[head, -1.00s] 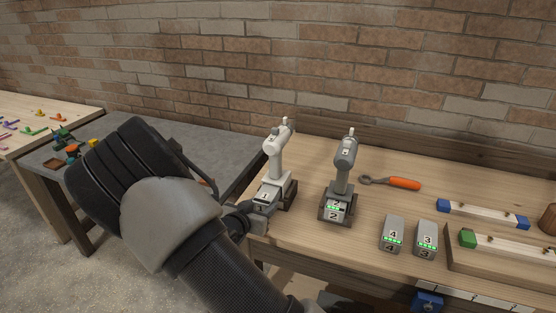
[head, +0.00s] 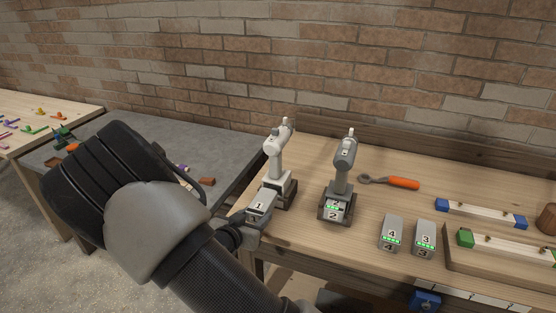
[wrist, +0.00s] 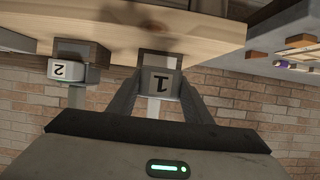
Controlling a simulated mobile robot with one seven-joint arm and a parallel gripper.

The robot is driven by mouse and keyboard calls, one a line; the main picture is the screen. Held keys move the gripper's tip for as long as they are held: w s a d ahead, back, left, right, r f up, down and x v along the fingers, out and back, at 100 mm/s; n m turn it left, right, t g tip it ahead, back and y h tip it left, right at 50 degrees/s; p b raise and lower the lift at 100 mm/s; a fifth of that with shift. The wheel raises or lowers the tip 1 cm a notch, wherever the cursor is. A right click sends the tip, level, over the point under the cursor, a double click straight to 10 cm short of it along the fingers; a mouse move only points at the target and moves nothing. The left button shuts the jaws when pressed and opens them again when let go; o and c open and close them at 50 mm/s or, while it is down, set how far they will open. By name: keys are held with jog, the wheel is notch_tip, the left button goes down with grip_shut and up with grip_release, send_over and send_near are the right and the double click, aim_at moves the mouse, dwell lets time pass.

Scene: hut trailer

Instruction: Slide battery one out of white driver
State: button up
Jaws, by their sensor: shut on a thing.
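The white driver (head: 278,158) stands upright near the left end of the wooden bench in the head view. Battery one (head: 260,204), a grey block marked 1, sticks out from the front of the driver's dark foot (head: 286,193). Whether its rear end is still inside the foot is unclear. My gripper (head: 252,222) is shut on battery one at the bench's front left edge, partly hidden by my arm. In the upside-down wrist view, battery one's face (wrist: 159,82) sits between my two fingers (wrist: 160,100).
A grey driver (head: 344,160) with battery two (head: 334,210) stands close to the right. Batteries four (head: 391,233) and three (head: 425,238) stand farther right. A grey table (head: 225,150) is to the left.

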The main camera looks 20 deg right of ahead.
jog(key=shift+r, duration=0.15)
jog(key=s+r+p, duration=0.1)
jog(key=s+a+r+p, duration=0.1)
jog(key=shift+a+r+p, duration=0.2)
jog(key=shift+r+p, duration=0.05)
jog(key=shift+p, duration=0.15)
jog(key=shift+s+a+r, duration=0.15)
jog(key=shift+s+a, duration=0.05)
jog(key=shift+s, duration=0.05)
